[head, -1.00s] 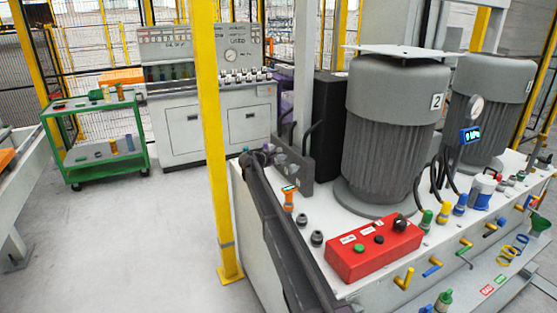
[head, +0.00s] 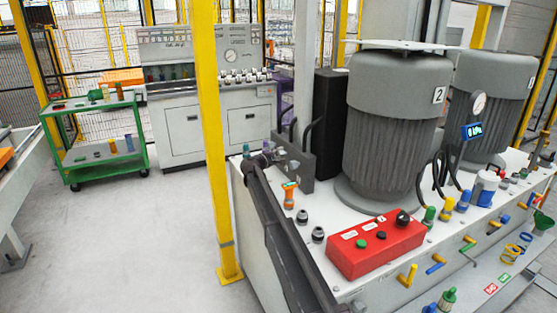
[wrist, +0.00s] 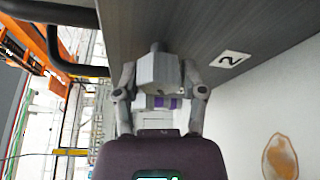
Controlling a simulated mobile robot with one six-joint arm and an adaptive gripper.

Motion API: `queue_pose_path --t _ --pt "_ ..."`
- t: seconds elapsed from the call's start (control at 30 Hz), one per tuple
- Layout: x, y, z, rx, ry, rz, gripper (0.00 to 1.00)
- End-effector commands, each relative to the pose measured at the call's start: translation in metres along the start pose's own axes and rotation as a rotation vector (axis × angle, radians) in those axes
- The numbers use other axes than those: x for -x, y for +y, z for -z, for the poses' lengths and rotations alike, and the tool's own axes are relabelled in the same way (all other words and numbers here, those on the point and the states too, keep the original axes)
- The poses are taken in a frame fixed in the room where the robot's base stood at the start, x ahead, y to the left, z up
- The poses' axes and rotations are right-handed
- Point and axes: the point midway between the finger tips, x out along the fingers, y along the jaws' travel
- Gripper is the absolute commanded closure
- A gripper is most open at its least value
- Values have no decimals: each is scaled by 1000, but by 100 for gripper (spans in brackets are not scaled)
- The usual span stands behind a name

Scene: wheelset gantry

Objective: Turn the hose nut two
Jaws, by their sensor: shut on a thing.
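The hose nut (wrist: 159,68) is a grey, faceted nut in the wrist view, set against a dark grey face. A white label marked 2 (wrist: 230,59) is on that face, just right of the nut. My gripper (wrist: 160,86) has one finger on each side of the nut and is shut on it. Purple and white bands show between the fingers, below the nut. In the head view a dark block with black hoses (head: 293,158) stands at the tank's back left corner.
A black hose (wrist: 62,55) curves close on the left in the wrist view. An amber stain (wrist: 280,157) marks the pale surface at right. The head view shows a red button box (head: 375,246), a large grey motor (head: 392,130), an orange-topped fitting (head: 290,193) and a yellow post (head: 212,150).

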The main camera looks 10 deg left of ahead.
Motion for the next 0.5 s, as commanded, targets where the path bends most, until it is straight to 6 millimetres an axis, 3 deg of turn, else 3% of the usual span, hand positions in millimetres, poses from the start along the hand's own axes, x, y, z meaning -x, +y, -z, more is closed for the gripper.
queue_pose_path --t 0.5 --pt "-2 -3 -4 -389 -20 -167 94"
